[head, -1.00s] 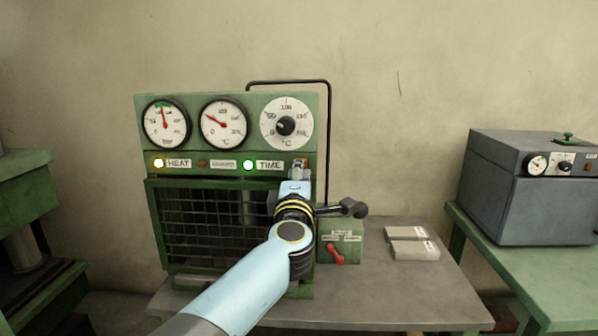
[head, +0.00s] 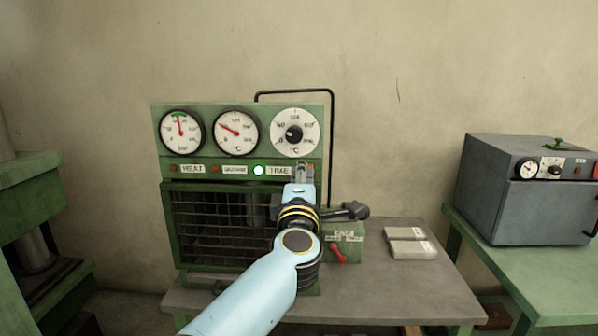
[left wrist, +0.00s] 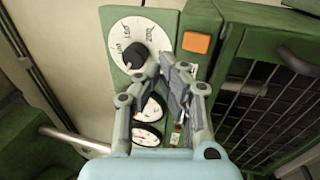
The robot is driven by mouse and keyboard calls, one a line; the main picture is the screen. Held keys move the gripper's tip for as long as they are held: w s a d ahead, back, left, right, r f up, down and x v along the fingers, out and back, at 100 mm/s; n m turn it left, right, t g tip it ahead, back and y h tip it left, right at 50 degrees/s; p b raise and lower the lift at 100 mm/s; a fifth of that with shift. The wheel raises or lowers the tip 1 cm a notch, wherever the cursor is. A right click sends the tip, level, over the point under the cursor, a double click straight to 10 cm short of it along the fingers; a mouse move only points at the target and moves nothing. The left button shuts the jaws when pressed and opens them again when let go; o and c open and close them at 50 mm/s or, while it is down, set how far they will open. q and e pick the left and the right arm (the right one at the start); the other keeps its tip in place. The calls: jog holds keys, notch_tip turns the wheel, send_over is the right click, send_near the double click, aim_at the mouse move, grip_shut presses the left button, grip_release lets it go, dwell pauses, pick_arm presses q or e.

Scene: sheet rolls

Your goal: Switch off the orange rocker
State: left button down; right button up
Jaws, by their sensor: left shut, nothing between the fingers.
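The orange rocker (left wrist: 197,43) is on the green panel beside the white dial in the left wrist view. In the head view my left gripper covers its place at the panel's right end. My left gripper (head: 302,170) is shut and empty, in front of the panel. In the left wrist view its fingertips (left wrist: 177,70) lie close to the rocker; I cannot tell whether they touch it. The HEAT lamp (head: 174,168) is dark, and the TIME lamp (head: 258,170) glows green. My right gripper is not in view.
The green machine has two gauges (head: 236,132), a dial (head: 294,133) and a mesh front (head: 222,225). A small box with a red lever (head: 338,252) stands at its right. Pale blocks (head: 408,241) lie on the grey table. A grey oven (head: 535,190) stands farther right.

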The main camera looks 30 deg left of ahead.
pick_arm(q)
jog(key=r+v, duration=0.1)
jog(key=v, duration=0.5)
jog(key=shift+s+d+r+b, duration=0.2)
jog(key=shift+d+r+b, duration=0.1)
jog(key=shift+d+r, duration=0.25)
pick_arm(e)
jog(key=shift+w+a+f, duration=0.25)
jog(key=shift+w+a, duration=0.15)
pick_arm(q)
jog(key=shift+a, duration=0.1)
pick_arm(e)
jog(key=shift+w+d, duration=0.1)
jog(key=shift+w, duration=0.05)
